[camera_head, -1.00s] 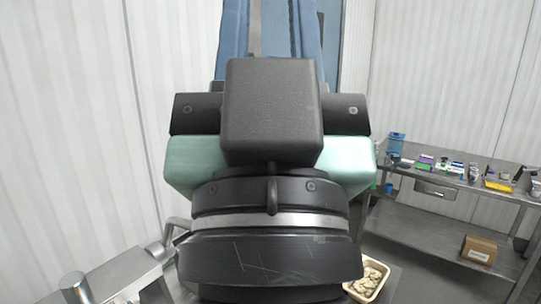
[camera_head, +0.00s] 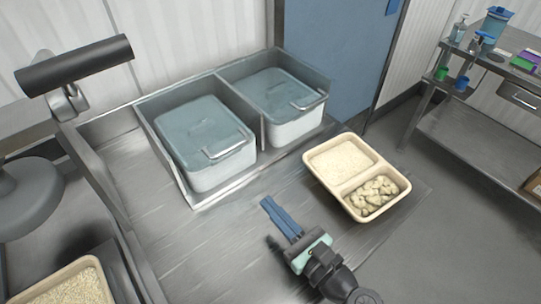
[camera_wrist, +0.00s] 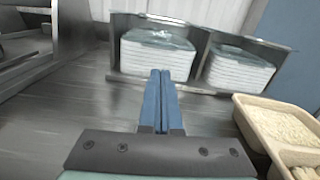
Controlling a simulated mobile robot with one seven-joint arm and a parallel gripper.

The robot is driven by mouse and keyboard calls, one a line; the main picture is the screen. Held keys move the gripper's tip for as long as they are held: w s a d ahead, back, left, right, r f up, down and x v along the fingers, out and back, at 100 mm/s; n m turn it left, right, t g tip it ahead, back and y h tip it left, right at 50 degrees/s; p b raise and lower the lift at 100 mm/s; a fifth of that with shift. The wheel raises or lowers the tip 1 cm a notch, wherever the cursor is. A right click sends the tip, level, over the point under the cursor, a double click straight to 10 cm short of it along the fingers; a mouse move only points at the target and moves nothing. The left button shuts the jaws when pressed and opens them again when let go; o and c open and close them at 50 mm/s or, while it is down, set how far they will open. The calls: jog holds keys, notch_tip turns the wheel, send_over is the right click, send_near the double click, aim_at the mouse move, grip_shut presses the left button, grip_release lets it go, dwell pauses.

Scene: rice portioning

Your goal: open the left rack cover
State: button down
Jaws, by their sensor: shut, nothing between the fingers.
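The left rack cover (camera_head: 205,140) is a translucent blue-grey lid with a metal handle (camera_head: 228,146) near its front right edge. It lies closed on a white container in the left bay of the metal rack. In the wrist view the left cover (camera_wrist: 158,40) is ahead of the fingers, slightly left. My gripper (camera_head: 268,203) has blue fingers pressed together with nothing between them. It is over the metal table, in front of the rack and apart from the cover. In the wrist view my gripper (camera_wrist: 160,73) points toward the left bay.
A second covered container (camera_head: 285,92) stands in the right bay of the rack (camera_head: 190,204). A beige two-compartment tray (camera_head: 309,172) with rice and pale chunks stands right of my gripper. Another rice tray (camera_head: 100,268) is at lower left. Table between gripper and rack is clear.

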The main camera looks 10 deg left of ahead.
jog(key=shift+s+d+f+m, duration=0.1)
jog(key=shift+s+f+m, duration=0.05)
jog(key=shift+f+m, duration=0.25)
jog(key=shift+a+r, duration=0.15)
jog(key=shift+a, duration=0.1)
jog(key=p+x, duration=0.1)
jog(key=x, duration=0.9)
jog(key=shift+s+r, duration=0.1)
jog(key=shift+r, duration=0.1)
jog(key=shift+a+r+p, duration=0.15)
jog(key=shift+r+p, duration=0.85)
jog(key=shift+r, duration=0.95)
